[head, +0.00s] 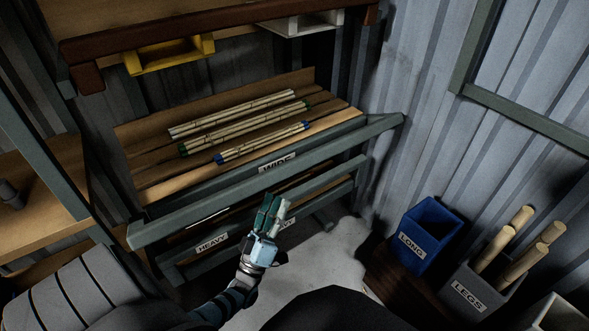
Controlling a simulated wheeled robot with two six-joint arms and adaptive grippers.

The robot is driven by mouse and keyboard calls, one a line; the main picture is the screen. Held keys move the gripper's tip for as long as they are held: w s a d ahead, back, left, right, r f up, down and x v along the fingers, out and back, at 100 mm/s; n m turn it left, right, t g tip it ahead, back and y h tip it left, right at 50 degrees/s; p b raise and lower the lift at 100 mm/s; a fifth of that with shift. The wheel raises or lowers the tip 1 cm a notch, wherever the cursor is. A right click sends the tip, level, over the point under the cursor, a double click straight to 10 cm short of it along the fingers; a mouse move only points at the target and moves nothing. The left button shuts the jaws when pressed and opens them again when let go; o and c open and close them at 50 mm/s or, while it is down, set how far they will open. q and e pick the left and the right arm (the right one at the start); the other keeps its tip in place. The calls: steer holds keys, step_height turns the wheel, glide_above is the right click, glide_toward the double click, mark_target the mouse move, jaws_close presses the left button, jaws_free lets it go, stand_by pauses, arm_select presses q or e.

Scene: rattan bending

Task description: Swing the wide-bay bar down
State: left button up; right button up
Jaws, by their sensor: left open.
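The wide-bay bar (205,206) is a long grey-green bar. It runs across the front of the rack's upper bay, just below the white "WIDE" label (278,163), and its right end sticks out past the rack. Several pale poles (240,112) with green and blue marks lie on the wooden shelf behind it. My left gripper (274,206) is open and empty, with its fingers pointing up toward the rack, in front of the lower bays. It appears just below the bar in the picture; I cannot tell whether they touch. My right gripper is out of view.
Lower bays carry a "HEAVY" label (212,243) and another partly hidden label. On the right stand a blue "LONG" bin (428,235) and a grey "LEGS" bin (470,300) holding wooden pieces. A wooden bench (40,200) is at left. Pale floor (325,265) is clear.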

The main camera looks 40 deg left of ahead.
mark_target(297, 158)
arm_select(q)
steer(key=x, duration=1.1)
steer(key=shift+w+r, duration=0.2)
steer(key=shift+w, duration=0.1)
jaws_close()
